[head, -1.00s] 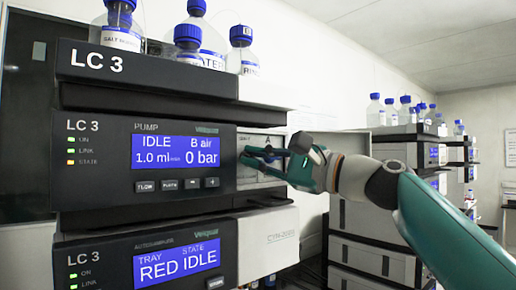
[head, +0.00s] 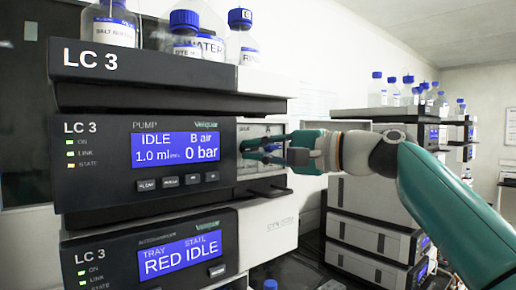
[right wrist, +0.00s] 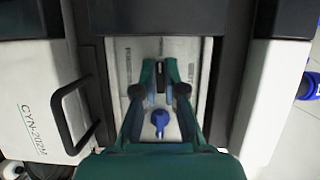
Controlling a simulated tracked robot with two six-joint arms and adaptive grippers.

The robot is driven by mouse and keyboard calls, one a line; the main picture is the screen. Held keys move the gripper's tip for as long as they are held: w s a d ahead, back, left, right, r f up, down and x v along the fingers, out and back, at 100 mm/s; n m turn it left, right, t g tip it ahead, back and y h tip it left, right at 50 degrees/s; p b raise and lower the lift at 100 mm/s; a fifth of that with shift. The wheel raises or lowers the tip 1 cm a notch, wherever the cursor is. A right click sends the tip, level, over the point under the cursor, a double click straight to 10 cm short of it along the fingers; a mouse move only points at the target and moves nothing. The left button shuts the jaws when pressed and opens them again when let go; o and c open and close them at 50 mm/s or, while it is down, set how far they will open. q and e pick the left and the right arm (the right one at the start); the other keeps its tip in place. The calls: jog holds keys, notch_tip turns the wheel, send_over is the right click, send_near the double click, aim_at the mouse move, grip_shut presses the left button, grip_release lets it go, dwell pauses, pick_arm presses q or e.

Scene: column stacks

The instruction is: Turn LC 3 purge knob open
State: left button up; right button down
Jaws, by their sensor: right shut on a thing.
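The LC 3 pump unit (head: 150,188) stands at the left in the head view; its display reads IDLE, B air, 0 bar. A pale recessed panel (head: 253,131) lies at its right end. My right gripper (head: 250,148) reaches into that recess from the right. My left gripper is not in view.
Bottles (head: 202,40) with blue caps stand on top of the stack. The LC 3 autosampler (head: 150,255) sits below the pump. In the right wrist view, a black handle (right wrist: 75,120) stands out from a white housing at left. Another instrument stack (head: 375,190) stands behind my right arm.

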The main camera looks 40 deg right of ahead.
jog(key=shift+f, duration=0.2)
jog(key=c, duration=1.3)
grip_release()
jog(key=shift+w+a+r, duration=0.1)
jog(key=shift+o, duration=0.2)
jog(key=v, duration=1.2)
